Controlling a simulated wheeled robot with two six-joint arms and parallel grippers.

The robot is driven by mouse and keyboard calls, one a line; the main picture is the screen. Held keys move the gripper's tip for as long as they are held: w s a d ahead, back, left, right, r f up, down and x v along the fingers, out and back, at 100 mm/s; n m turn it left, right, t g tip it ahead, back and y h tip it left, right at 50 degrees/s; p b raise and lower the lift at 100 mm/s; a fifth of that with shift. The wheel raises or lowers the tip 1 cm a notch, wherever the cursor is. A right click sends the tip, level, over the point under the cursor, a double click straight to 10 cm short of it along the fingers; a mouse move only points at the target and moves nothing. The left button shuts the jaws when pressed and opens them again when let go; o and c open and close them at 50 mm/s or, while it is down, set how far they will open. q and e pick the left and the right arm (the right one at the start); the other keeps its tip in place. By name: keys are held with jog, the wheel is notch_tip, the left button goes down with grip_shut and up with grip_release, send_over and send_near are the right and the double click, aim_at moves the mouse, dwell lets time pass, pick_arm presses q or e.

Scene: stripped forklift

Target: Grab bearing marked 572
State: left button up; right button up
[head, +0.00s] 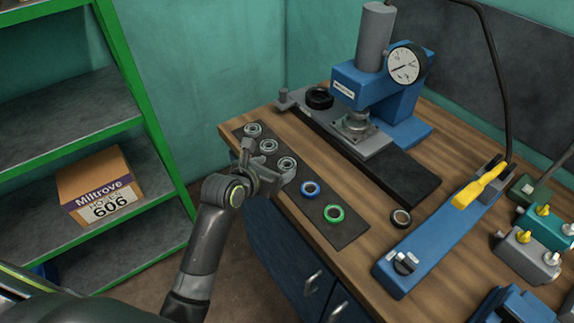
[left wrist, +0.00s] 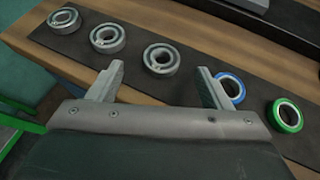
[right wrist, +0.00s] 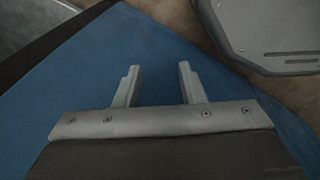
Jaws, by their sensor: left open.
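Three grey metal bearings lie in a row on a dark mat (head: 345,234) on the wooden bench: a far one (head: 252,130), a middle one (head: 268,147) and a near one (head: 287,164). They also show in the left wrist view, the near one (left wrist: 161,58) just beyond the fingers. No marking 572 is readable on any of them. My left gripper (head: 262,165) is open and empty at the bench edge, beside the middle and near bearings. In the left wrist view its fingers (left wrist: 156,86) are wide apart. My right gripper (right wrist: 155,85) is open and empty over a blue surface.
A blue ring (head: 310,189) and a green ring (head: 334,213) share the mat. A dark ring (head: 401,218) lies further right. A blue press with a gauge (head: 404,65) stands behind. A green-framed shelf holds a carton (head: 98,190) at left.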

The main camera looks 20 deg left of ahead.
aim_at(289, 163)
pick_arm(q)
jog(key=shift+f+x, duration=0.25)
jog(key=shift+x, duration=2.35)
jog(key=shift+s+d, duration=0.1)
jog(key=shift+s, duration=0.15)
jog(key=c, duration=1.1)
